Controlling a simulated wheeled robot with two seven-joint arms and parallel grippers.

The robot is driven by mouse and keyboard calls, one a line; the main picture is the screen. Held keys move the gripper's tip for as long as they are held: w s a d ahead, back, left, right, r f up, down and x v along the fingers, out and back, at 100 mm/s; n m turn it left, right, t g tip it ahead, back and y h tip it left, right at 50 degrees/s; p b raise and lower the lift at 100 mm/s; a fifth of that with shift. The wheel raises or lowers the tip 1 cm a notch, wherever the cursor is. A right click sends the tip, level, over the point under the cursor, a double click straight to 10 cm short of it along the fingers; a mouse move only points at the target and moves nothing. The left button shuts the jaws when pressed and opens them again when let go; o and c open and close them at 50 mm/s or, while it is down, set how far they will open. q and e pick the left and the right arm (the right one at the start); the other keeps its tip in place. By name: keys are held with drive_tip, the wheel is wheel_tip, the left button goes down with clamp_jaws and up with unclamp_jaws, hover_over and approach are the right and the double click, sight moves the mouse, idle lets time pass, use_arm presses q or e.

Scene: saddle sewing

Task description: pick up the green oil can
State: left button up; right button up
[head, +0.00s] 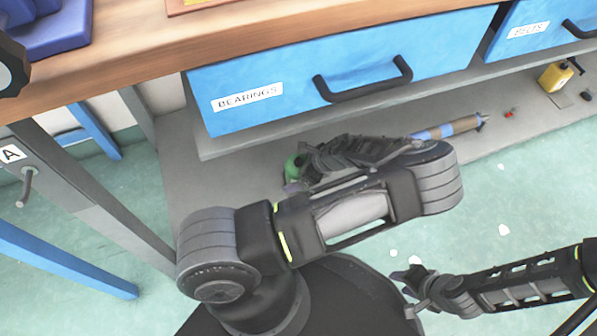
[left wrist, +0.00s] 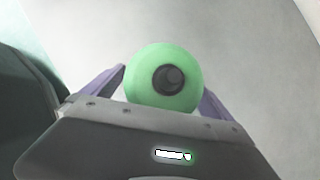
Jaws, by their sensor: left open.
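The green oil can (head: 291,167) is on the grey lower shelf under the bearings drawer, mostly hidden behind my left forearm. In the left wrist view the green can (left wrist: 139,87) shows end-on as a round green shape with a dark centre. My left gripper (left wrist: 163,82) is open, with one purple-grey finger on each side of the can. Whether the fingers touch it cannot be told. In the head view the left gripper (head: 300,180) is largely hidden by its own arm. My right gripper (head: 406,292) looks open and empty, over the floor at lower right.
The blue bearings drawer (head: 300,85) with a dark handle hangs above the shelf (head: 235,175). A blue and brown tube-like tool (head: 445,130), a small red item (head: 509,113) and a yellow bottle (head: 555,75) lie to the right. A grey table leg (head: 90,185) stands left.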

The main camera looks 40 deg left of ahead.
idle(0.3)
use_arm(q)
drive_tip(key=c, duration=2)
